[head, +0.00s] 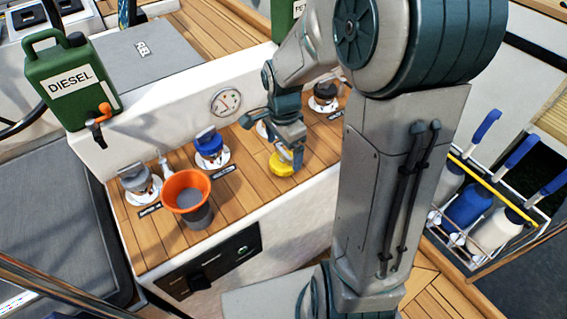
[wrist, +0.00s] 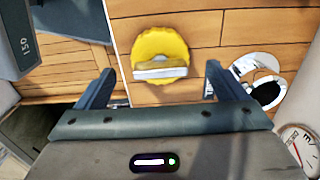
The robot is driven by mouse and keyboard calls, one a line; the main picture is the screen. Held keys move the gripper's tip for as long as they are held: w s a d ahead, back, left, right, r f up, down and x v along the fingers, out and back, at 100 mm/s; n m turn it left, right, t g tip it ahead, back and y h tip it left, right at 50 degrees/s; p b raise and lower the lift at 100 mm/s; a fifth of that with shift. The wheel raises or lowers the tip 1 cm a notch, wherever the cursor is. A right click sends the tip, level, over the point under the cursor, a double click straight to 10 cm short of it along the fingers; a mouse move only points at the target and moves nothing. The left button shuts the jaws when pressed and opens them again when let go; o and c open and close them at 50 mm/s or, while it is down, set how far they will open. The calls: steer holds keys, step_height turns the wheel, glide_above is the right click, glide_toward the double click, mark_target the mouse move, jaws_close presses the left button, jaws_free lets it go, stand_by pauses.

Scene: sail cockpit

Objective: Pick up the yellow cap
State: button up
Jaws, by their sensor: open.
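The yellow cap (head: 284,165) lies on the wooden deck top near its front edge, partly hidden by my gripper in the head view. In the wrist view the yellow cap (wrist: 160,54) is round with a notched rim and a pale raised bar across it. My gripper (head: 290,154) is over the cap, pointing down. In the wrist view my gripper (wrist: 158,82) is open, with one finger to each side of the cap's bar and nothing between them held. I cannot tell how high the fingertips are above the cap.
An open filler hole (wrist: 266,92) with a white flange is beside the right finger. An orange funnel (head: 189,193), a blue cap (head: 210,147) and a grey cap (head: 137,179) stand to the left. A green diesel can (head: 72,80) stands behind. A bottle rack (head: 485,205) is at the right.

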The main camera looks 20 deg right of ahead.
mark_target(284, 164)
step_height(284, 164, down, 5)
steer(key=shift+r+b, duration=0.1)
steer(key=shift+b, duration=0.25)
steer(key=c, duration=1.2)
steer(key=shift+o, duration=0.2)
